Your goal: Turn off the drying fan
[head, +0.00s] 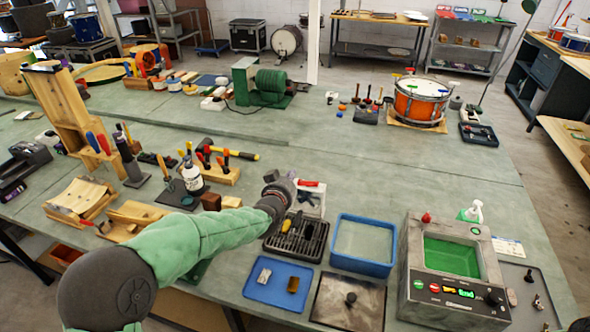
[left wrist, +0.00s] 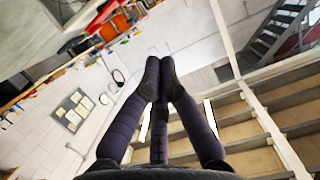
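An orange rounded housing (head: 147,57) at the back left of the bench may be the drying fan; it is too small to make out a switch or whether it runs. My left arm, in a green sleeve, reaches over the middle of the bench. My left gripper (head: 271,177) is small and dark at its end, above the area behind the black slotted tray, far from the orange housing. In the left wrist view the dark fingers (left wrist: 160,75) meet at their tips with nothing seen between them. My right gripper cannot be made out.
A grey machine (head: 413,290) with a green basin and lit buttons stands at the front right. Beside it are a blue tub (head: 337,263) and a blue tray (head: 262,297). An orange drum (head: 399,105) stands farther back. Tool racks crowd the left; bare bench lies behind the tub.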

